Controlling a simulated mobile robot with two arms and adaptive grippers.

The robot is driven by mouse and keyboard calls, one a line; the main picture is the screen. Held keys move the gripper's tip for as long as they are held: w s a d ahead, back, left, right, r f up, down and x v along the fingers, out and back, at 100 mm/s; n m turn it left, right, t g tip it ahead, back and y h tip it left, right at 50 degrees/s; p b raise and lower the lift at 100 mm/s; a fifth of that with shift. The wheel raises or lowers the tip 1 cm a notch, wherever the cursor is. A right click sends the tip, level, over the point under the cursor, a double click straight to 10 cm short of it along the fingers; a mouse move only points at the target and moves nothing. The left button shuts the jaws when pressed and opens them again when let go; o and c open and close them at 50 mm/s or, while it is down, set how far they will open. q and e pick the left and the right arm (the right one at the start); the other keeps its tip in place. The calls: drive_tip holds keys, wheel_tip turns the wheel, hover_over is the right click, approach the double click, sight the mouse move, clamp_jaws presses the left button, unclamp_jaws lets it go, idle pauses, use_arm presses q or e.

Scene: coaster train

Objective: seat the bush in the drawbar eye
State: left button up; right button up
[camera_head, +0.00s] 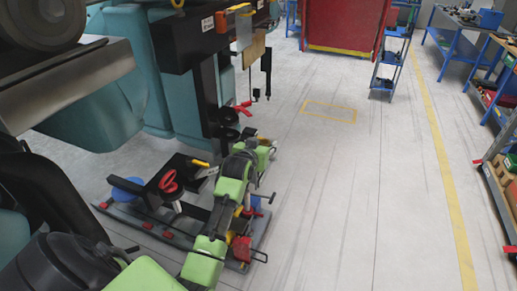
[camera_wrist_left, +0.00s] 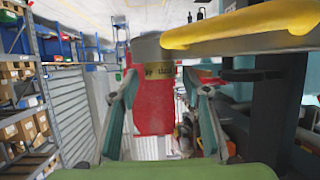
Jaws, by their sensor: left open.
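My left arm's green links reach up the middle of the head view, and my left gripper (camera_head: 262,143) is small and partly hidden at their far end. In the left wrist view my left gripper (camera_wrist_left: 163,88) is open, with its two fingers spread apart and nothing held. A grey rounded part with a yellow label (camera_wrist_left: 160,70) shows beyond the fingertips, and a yellow curved bar (camera_wrist_left: 245,25) crosses above right. I cannot tell whether these belong to the drawbar eye. I cannot make out the bush for certain. My right gripper is not in view.
The teal coaster car (camera_head: 120,80) fills the left. A low dark cart (camera_head: 125,215) carries red-handled tools (camera_head: 170,182) beside my arm. A yellow card (camera_head: 253,50) hangs from the car's end. A red cabinet (camera_head: 345,25) stands behind.

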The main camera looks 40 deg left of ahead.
use_arm(q)
drive_tip(key=b+v, duration=0.2)
drive_tip(key=v, duration=0.9)
drive_tip(key=shift+s+r, duration=0.15)
drive_tip(key=shift+s, duration=0.1)
drive_tip(key=shift+d, duration=0.15)
